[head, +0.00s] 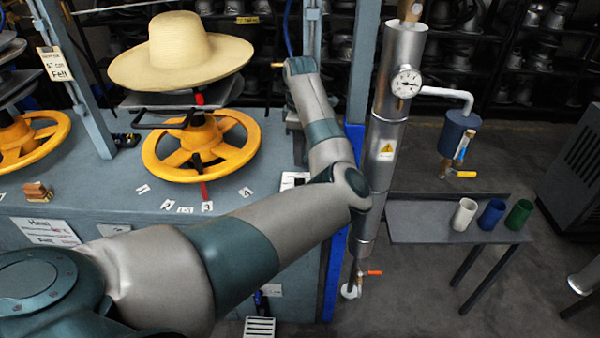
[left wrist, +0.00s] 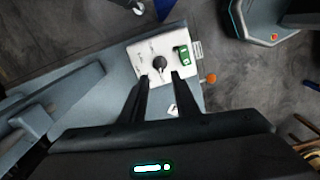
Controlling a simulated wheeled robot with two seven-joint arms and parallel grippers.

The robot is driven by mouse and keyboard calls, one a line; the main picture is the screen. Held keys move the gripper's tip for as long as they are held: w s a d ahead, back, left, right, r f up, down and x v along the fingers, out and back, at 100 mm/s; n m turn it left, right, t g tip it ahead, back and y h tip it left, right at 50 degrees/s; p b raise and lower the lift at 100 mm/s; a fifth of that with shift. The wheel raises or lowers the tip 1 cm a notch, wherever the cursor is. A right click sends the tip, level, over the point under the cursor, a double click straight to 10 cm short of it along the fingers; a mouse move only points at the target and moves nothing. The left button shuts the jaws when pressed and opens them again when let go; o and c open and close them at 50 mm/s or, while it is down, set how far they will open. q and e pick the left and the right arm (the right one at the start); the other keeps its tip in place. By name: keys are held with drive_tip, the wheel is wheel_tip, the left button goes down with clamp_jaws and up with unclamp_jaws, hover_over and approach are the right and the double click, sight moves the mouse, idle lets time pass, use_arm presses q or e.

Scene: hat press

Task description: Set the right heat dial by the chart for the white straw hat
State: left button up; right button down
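The white straw hat (head: 180,48) is pale cream with a wide brim and sits on the right-hand press. In the left wrist view, a black round dial (left wrist: 159,64) is on a white plate (left wrist: 146,50) at the bench edge. My left gripper (left wrist: 163,77) is open, its two fingers apart and just short of the dial, with nothing visible between them. In the head view my left arm hides most of that area and the gripper. A chart sheet (head: 50,232) with wool and felt lines hangs on the bench front, too small to read fully. My right gripper is not in view.
A yellow handwheel (head: 201,146) with numbered tags stands under the hat. A green part (left wrist: 181,54) is beside the dial, and an orange knob (left wrist: 211,78) is off the edge. A steel boiler pipe (head: 392,110) and a side table (head: 430,225) with cups are to the right.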

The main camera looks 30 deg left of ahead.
sight(300, 178)
use_arm(q)
wheel_tip(300, 178, down, 9)
drive_tip(key=shift+f+p, duration=0.1)
drive_tip(key=shift+p, duration=0.9)
drive_tip(key=shift+c, duration=0.3)
clamp_jaws()
